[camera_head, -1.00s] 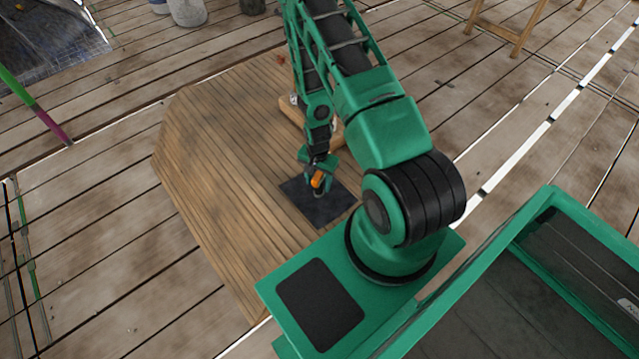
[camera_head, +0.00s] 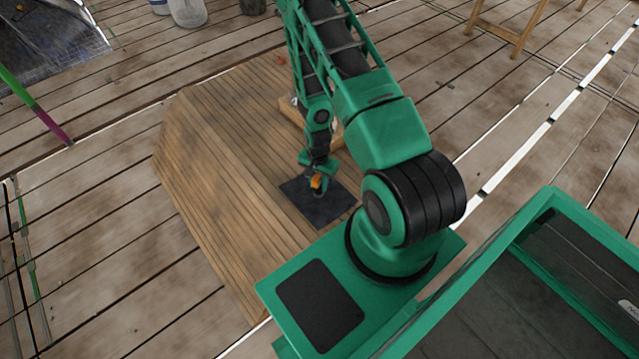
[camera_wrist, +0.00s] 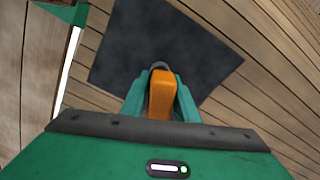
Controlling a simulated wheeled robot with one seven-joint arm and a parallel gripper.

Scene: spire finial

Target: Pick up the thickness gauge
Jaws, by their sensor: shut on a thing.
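The thickness gauge (camera_wrist: 161,95) is an orange body with a grey rounded end, seen in the wrist view between the two green fingers. My gripper (camera_wrist: 161,100) is shut on it. In the head view the orange gauge (camera_head: 316,182) shows small at the tip of my gripper (camera_head: 318,180), over the dark square mat (camera_head: 325,209). The mat (camera_wrist: 130,45) also fills the upper middle of the wrist view. I cannot tell how far the gauge is above the mat. Part of the gauge is hidden by the fingers.
The mat lies on a slatted wooden platform (camera_head: 215,170) on a plank deck. A wooden piece (camera_head: 291,111) lies behind my arm. Buckets (camera_head: 187,12) stand at the back, and a green and purple pole (camera_head: 40,112) is at left. The platform's left side is clear.

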